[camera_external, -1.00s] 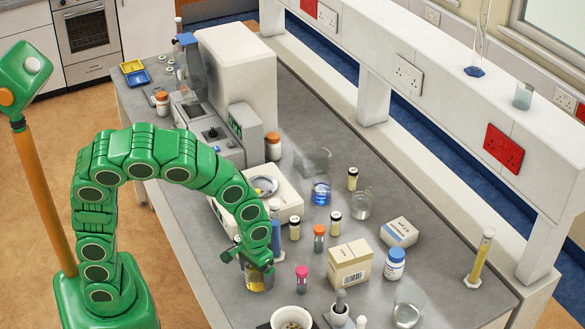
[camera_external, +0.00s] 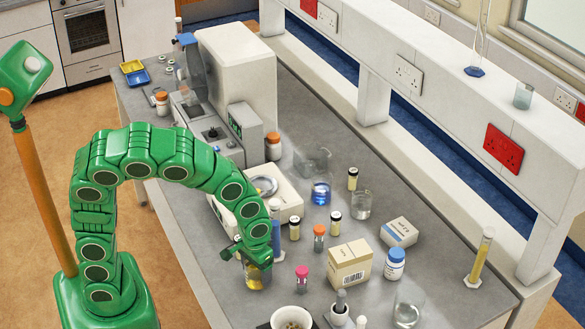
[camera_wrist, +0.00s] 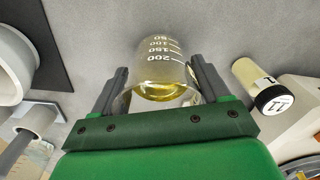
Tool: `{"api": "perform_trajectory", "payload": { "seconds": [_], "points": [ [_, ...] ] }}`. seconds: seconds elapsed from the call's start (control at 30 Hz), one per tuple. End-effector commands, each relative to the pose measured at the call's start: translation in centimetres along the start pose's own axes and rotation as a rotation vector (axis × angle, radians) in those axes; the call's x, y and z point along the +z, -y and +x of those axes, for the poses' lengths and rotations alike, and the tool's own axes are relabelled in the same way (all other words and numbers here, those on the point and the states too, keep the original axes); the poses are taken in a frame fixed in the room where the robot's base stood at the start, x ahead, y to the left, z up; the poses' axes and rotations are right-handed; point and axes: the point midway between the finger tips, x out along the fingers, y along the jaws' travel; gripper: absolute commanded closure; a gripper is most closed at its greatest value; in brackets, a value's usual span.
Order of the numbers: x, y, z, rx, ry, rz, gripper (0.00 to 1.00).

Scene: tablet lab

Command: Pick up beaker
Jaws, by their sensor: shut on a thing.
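A glass beaker (camera_external: 257,277) with yellow liquid is on the grey bench near its front edge, below my green arm. It also shows in the wrist view (camera_wrist: 161,75), with white graduation marks. My gripper (camera_external: 248,252) is around the beaker. In the wrist view my gripper (camera_wrist: 160,90) has one dark finger on each side of the glass, shut on it.
A pink-capped vial (camera_external: 302,277), an orange-capped vial (camera_external: 319,238) and a cardboard box (camera_external: 350,264) stand to the right. A white mortar (camera_external: 291,317) is close in front. A white balance (camera_external: 285,196) is behind. A black-capped vial (camera_wrist: 258,86) is beside the gripper.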

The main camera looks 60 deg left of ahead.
Motion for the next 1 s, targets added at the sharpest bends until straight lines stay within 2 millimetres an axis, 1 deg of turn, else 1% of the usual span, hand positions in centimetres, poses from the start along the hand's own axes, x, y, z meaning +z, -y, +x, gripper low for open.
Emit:
{"api": "perform_trajectory", "payload": {
  "seconds": [0.27, 1.0],
  "points": [
    [-0.1, -0.1, -2.2, 0.002, -0.005, 0.000, 0.64],
    [3.3, 2.3, -6.9, 0.002, -0.002, 0.000, 0.64]
  ]
}}
